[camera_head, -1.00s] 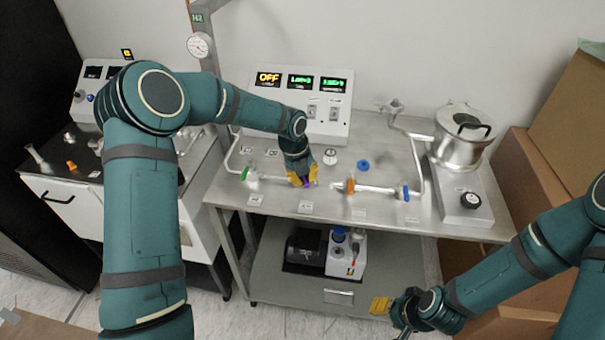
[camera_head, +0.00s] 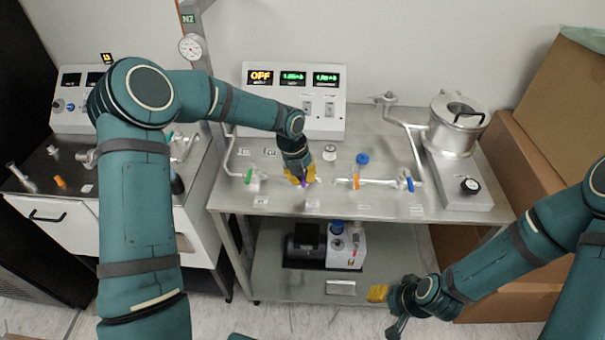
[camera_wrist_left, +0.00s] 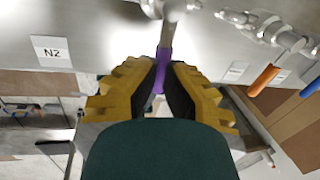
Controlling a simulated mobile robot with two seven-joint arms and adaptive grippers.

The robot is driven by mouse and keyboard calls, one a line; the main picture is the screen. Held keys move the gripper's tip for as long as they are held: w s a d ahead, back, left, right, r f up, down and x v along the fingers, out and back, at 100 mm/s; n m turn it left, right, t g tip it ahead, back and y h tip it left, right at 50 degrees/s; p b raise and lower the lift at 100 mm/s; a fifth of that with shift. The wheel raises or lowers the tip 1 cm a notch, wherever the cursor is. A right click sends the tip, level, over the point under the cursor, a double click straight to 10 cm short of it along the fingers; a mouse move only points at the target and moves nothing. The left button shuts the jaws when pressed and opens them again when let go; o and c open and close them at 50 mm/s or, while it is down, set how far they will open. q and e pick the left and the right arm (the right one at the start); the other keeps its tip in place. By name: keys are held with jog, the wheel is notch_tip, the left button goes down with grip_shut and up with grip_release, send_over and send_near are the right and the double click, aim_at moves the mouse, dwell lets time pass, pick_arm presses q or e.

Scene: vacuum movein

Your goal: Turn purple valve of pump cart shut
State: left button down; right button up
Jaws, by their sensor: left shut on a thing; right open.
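The pump cart (camera_head: 290,213) stands ahead with a pipe line on its steel top. The purple valve handle (camera_head: 303,183) is mostly hidden by my left gripper (camera_head: 300,178). In the left wrist view the purple handle (camera_wrist_left: 159,78) sits between the yellow fingers of my left gripper (camera_wrist_left: 158,85), which is shut on it. Beside it on the line are a green valve (camera_head: 248,176), an orange valve (camera_head: 356,183) and a blue valve (camera_head: 410,184). My right gripper (camera_head: 378,293) is open and empty, low in front of the cart's lower shelf.
A control box (camera_head: 293,100) with an OFF display stands at the cart's back. A lidded metal pot (camera_head: 455,125) stands at right. A second bench (camera_head: 60,215) is at left, cardboard boxes (camera_head: 560,100) at right. A pump (camera_head: 343,250) sits on the lower shelf.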

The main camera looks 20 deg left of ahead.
pick_arm(q)
jog(key=shift+s+a+f+m, duration=0.15)
jog(key=shift+s+f+m, duration=0.15)
jog(key=shift+a+p, duration=0.1)
jog(key=shift+p, duration=0.2)
jog(key=c, duration=1)
grip_release()
jog(key=shift+w, duration=0.1)
jog(key=shift+r, duration=0.1)
jog(key=shift+w+a+r, duration=0.15)
jog(key=shift+r, duration=0.45)
jog(key=r, duration=0.3)
jog(key=a+r, duration=0.1)
jog(key=r, duration=0.3)
jog(key=a+r, duration=0.1)
jog(key=r, duration=0.2)
jog(key=shift+s+r, duration=0.3)
